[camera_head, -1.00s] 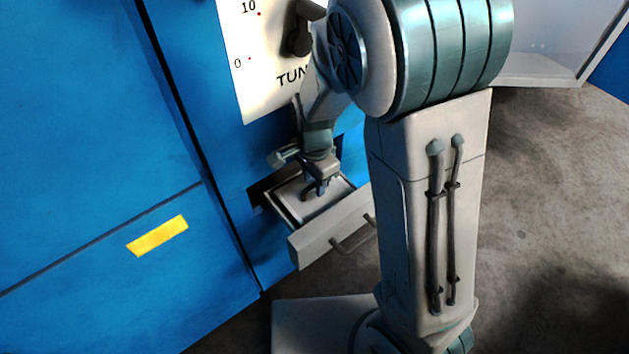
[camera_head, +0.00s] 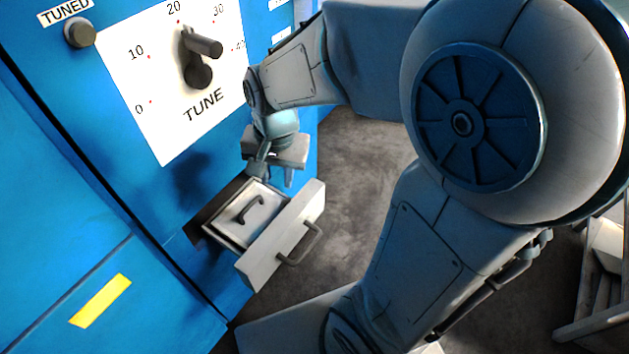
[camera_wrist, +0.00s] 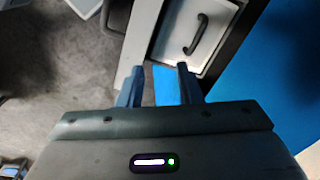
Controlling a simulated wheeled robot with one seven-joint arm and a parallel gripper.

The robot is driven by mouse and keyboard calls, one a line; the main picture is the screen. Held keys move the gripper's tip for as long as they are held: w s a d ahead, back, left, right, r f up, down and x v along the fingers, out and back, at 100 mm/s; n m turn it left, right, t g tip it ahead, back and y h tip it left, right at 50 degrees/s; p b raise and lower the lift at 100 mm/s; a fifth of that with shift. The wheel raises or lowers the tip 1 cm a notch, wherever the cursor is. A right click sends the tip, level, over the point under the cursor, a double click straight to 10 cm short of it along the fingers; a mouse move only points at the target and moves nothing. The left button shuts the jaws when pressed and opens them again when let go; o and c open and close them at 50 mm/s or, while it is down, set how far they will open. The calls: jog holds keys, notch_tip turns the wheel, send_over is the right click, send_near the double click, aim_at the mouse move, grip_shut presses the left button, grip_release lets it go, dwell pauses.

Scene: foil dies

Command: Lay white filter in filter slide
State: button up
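The filter slide (camera_head: 270,250) is a pale drawer pulled out of the blue cabinet, with a dark bar handle on its front. The white filter (camera_head: 236,226) is a flat square plate with a dark arched handle, and it lies inside the slide within its rim. In the wrist view the filter (camera_wrist: 207,28) and the slide's front wall (camera_wrist: 140,38) show beyond the fingers. My gripper (camera_head: 274,176) is above the far right end of the slide, off the filter's handle. Its fingers (camera_wrist: 160,84) are apart, with no filter between them. Whether the filter is fully seated is hard to tell.
The blue cabinet carries a white TUNE dial (camera_head: 175,85) with a dark knob (camera_head: 200,60) above the slide, and a TUNED button (camera_head: 80,33). A yellow label (camera_head: 100,301) is at lower left. Open grey floor (camera_head: 362,180) lies right of the slide.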

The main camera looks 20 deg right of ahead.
jog(key=s+d+r+n+t, duration=0.1)
jog(key=s+d+r+n, duration=0.2)
jog(key=s+d+n, duration=0.2)
jog(key=shift+s+d+n+h, duration=0.3)
jog(key=shift+s+n, duration=0.2)
jog(key=shift+s, duration=0.7)
jog(key=shift+r, duration=0.1)
